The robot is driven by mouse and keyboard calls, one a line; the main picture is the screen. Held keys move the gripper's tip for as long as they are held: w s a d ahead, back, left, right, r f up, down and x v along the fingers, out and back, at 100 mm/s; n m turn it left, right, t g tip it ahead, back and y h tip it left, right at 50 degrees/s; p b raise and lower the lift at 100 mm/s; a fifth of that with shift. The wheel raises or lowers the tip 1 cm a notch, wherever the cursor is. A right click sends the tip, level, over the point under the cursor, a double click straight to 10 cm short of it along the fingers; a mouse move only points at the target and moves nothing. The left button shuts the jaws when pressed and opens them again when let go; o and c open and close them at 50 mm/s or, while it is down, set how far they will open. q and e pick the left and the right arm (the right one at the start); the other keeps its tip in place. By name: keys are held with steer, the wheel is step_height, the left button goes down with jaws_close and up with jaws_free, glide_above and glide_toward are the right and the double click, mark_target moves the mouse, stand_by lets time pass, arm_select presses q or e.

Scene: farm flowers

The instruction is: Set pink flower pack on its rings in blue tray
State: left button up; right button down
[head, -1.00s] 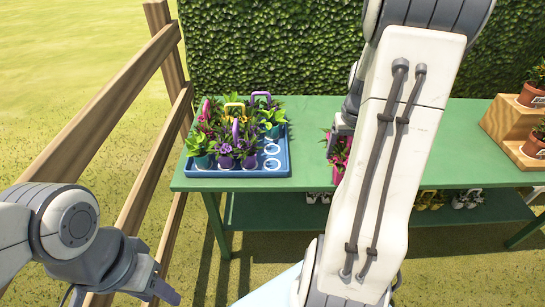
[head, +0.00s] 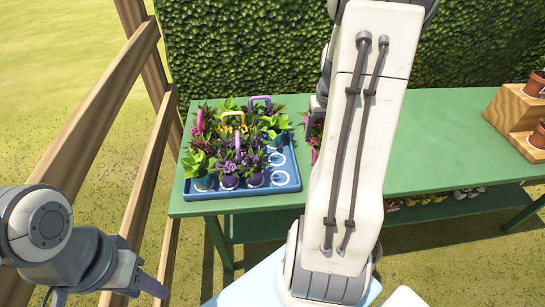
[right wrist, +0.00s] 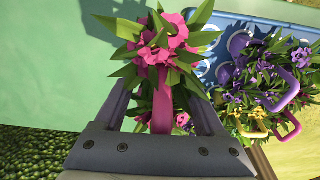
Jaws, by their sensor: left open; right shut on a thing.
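The pink flower pack (right wrist: 172,38) is in my right gripper (right wrist: 161,95), whose fingers are closed around its pink handle in the right wrist view. In the head view only a sliver of its pink flowers (head: 315,142) shows, just right of the tray; my right arm hides the rest. The blue tray (head: 292,190) stands at the table's left end, with bare white rings (head: 280,177) along its right side. My left gripper (head: 108,300) is open and empty, low at the left.
Several potted packs with purple (head: 261,102), yellow (head: 234,116) and pink (head: 199,122) handles fill the rest of the tray. The green table (head: 440,150) is clear to the right up to a wooden step stand (head: 515,118). A hedge stands behind; a wooden fence (head: 95,110) is at left.

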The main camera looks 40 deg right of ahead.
steer(key=shift+w+a+f, duration=1.15)
steer(key=shift+w+f, duration=0.35)
steer(key=shift+f, duration=0.25)
steer(key=shift+w+a+f, duration=1.2)
steer(key=shift+w+f, duration=0.3)
steer(key=shift+f, duration=0.2)
steer(key=shift+w+a+f, duration=1.15)
steer(key=shift+w+f, duration=0.35)
steer(key=shift+f, duration=0.25)
steer(key=shift+f, duration=0.1)
steer(key=shift+c, duration=1.3)
jaws_free()
